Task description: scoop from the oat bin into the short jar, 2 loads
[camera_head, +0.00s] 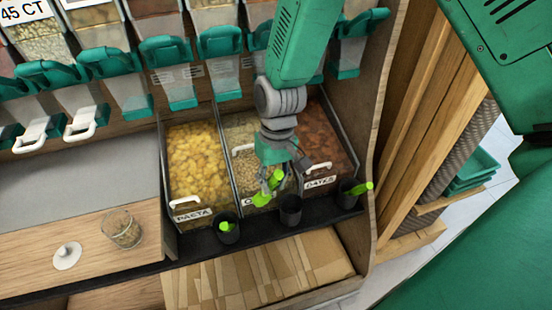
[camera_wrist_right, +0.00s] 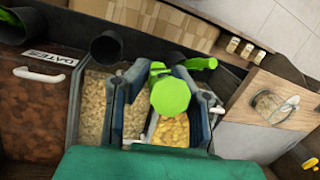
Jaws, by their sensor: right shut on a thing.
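My right gripper (camera_head: 272,187) is shut on a bright green scoop (camera_head: 262,198), above the front of the oat bin (camera_head: 241,132). The bin holds pale flakes; the gripper and arm hide part of it and its label. In the right wrist view, the green scoop (camera_wrist_right: 170,97) is between the dark fingers, with the oat bin (camera_wrist_right: 95,105) to its left. Whether the scoop holds oats cannot be told. The short glass jar (camera_head: 122,230) stands open on the wooden counter at left; its contents are unclear. My left gripper is not in view.
The pasta bin (camera_head: 197,165) and dates bin (camera_head: 324,150) flank the oats. In front, an empty black holder (camera_head: 290,212) stands between two holders with green scoops (camera_head: 226,227) (camera_head: 360,188). A white lid (camera_head: 67,256) lies left of the jar. Dispensers (camera_head: 168,72) hang behind.

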